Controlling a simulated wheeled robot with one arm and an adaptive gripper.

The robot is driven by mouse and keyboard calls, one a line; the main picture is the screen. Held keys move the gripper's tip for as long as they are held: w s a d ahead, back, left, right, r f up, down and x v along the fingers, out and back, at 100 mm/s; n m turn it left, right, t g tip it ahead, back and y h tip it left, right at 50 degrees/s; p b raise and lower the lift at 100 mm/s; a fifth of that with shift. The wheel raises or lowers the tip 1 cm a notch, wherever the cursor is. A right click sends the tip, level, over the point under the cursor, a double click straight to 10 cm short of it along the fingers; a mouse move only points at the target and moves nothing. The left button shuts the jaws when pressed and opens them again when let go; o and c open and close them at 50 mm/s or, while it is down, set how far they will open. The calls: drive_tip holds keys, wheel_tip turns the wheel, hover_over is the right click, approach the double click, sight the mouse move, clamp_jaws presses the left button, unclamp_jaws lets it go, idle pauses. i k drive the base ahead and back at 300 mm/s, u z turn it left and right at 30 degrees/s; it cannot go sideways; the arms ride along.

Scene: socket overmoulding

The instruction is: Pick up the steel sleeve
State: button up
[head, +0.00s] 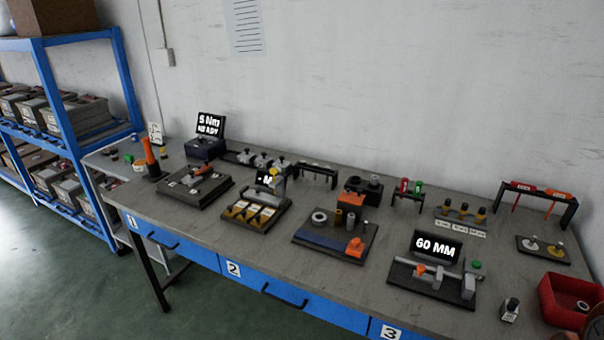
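A workbench (290,222) runs along the wall with several fixtures on it. On the dark board (303,241) in the middle stand a light grey metal ring (319,218), a brownish cylinder (338,217) and a darker upright cylinder (350,221), side by side. I cannot tell for sure which of these small parts is the steel sleeve. An orange clamp-like block (355,247) is at the right of the same board.
A gauge (432,279) reading 60 MM stands right of the board, with a red bin (569,292) at the right edge. A black block (350,201) with round parts is behind. Blue shelving (55,100) stands left. The bench's front strip is mostly clear.

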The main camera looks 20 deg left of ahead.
sight(374, 180)
drive_tip(key=u, duration=0.85)
drive_tip(key=i, duration=1.1)
drive_tip(key=u, duration=0.85)
